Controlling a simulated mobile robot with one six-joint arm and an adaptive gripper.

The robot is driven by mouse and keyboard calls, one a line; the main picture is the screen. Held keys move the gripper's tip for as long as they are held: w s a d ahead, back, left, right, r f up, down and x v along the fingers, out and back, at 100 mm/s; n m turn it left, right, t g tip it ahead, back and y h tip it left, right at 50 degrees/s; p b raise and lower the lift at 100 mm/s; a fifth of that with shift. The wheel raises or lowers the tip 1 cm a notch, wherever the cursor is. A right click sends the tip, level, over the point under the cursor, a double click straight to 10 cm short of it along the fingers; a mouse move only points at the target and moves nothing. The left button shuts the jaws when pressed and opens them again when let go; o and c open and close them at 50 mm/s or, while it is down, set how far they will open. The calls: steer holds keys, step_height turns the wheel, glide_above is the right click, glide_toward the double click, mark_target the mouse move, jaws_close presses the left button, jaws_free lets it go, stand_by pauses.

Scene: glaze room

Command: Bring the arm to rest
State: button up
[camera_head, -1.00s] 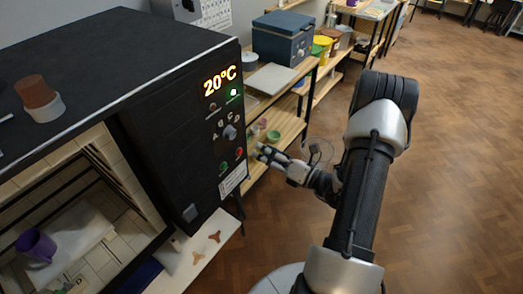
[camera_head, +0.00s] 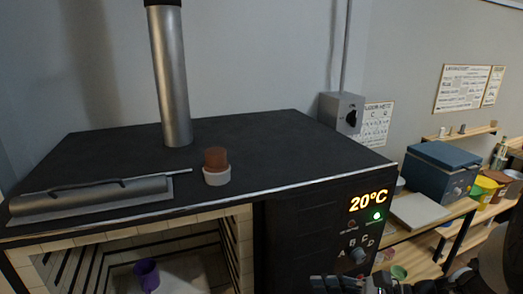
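My arm (camera_head: 497,262) shows only in part at the lower right edge of the head view. Dark parts of my gripper (camera_head: 352,285) show at the bottom edge, in front of the kiln's control panel. Most of the gripper is cut off by the frame, so I cannot tell if it is open or shut, or whether it holds anything.
The black kiln (camera_head: 300,155) fills the middle, its chamber open with a purple mug (camera_head: 147,275) inside. A brown and white cup-like piece (camera_head: 216,166) stands on top, near the metal flue (camera_head: 170,75). A blue box (camera_head: 440,172) sits on the right-hand shelf.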

steer(key=s+a+r+n+g+h+b, duration=0.1)
steer(key=s+a+n+g+h, duration=0.15)
steer(key=s+n, duration=0.35)
steer(key=s+a+n+g+h, duration=0.2)
steer(key=s+n+h, duration=0.1)
steer(key=s+n, duration=0.25)
steer(key=s+d+r+n+t+h+b, duration=0.1)
steer(key=s+d+r+n+t+h, duration=0.2)
steer(key=d+n+h, duration=0.3)
steer(key=s+n+t+h, duration=0.1)
steer(key=n, duration=0.4)
steer(key=shift+r, duration=0.15)
steer(key=shift+c, duration=0.4)
